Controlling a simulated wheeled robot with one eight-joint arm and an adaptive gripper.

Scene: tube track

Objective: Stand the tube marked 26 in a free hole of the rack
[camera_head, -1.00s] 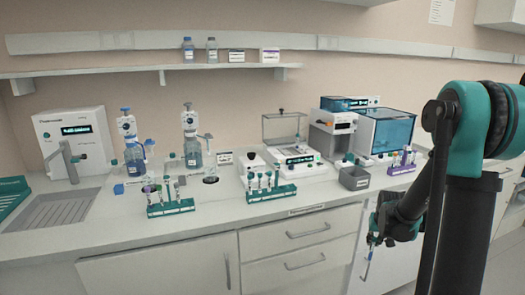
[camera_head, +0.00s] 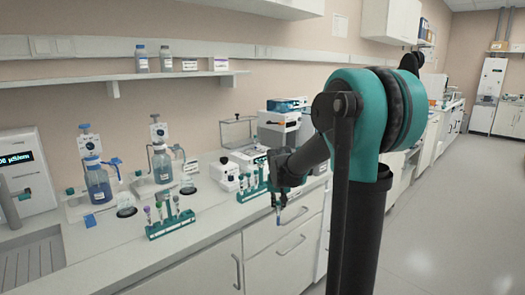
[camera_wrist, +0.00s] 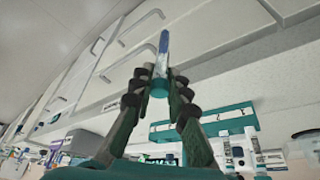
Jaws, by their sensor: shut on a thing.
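My gripper (camera_head: 279,201) is shut on a tube (camera_head: 278,217) hanging in front of the drawers, beside the counter edge. In the wrist view the gripper (camera_wrist: 160,84) pinches the tube (camera_wrist: 163,50) near its teal cap; the tube has a blue and white body. Its number cannot be read. A green rack (camera_head: 171,227) with several capped tubes stands on the counter at left. A second green rack (camera_head: 246,195) with tubes stands just left of my gripper, partly hidden by my arm. A teal rack (camera_wrist: 205,122) shows behind the fingers in the wrist view.
Two dispenser bottles (camera_head: 97,185) (camera_head: 162,165) stand behind the left rack. A white instrument (camera_head: 228,176) sits behind the second rack. Drawers (camera_head: 283,240) lie below the counter.

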